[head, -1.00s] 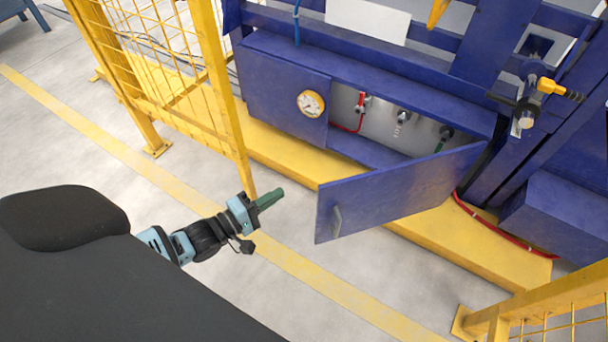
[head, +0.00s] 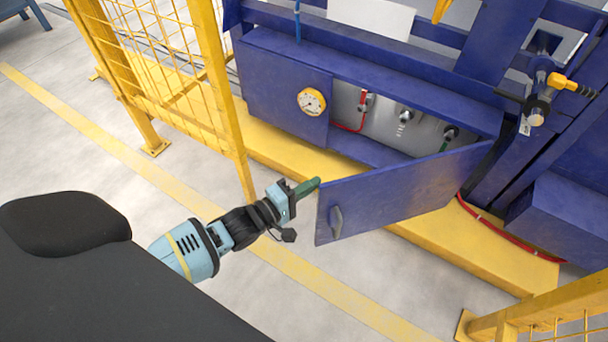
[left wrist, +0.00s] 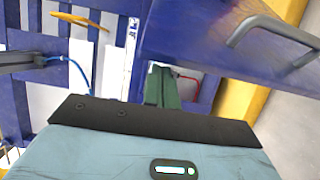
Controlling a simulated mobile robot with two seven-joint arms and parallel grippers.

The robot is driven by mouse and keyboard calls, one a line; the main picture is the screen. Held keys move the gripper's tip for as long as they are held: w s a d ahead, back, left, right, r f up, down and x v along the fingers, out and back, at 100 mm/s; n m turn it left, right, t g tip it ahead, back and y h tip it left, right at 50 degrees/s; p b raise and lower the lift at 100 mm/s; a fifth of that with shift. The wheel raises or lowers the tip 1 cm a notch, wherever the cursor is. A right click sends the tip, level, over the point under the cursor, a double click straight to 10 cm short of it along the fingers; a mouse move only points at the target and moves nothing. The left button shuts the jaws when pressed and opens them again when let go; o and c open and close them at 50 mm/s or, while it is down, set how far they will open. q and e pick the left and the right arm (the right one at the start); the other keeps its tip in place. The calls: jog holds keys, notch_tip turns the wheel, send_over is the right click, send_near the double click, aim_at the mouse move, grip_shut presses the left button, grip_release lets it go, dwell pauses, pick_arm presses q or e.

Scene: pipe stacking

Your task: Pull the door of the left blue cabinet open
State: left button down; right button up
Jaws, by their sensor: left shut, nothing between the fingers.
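The blue cabinet (head: 285,88) has its door (head: 400,194) swung well open, hinged at its right side. The grey door handle (head: 336,221) is on the outer face near the free edge; it also shows in the left wrist view (left wrist: 275,35). My left gripper (head: 308,187) has green fingers, shut and empty, near the door's upper free corner. I cannot tell whether they touch the door. In the left wrist view the fingers (left wrist: 162,88) point toward the opening beside the door. My right gripper is not in view.
A yellow mesh fence (head: 165,60) stands left of the cabinet. A yellow base (head: 280,150) runs under it. Valves and a red pipe (head: 361,108) show inside the cabinet. Another yellow rail (head: 540,300) is at lower right. The floor before the door is clear.

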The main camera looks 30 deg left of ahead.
pick_arm(q)
jog(key=shift+s+d, duration=0.35)
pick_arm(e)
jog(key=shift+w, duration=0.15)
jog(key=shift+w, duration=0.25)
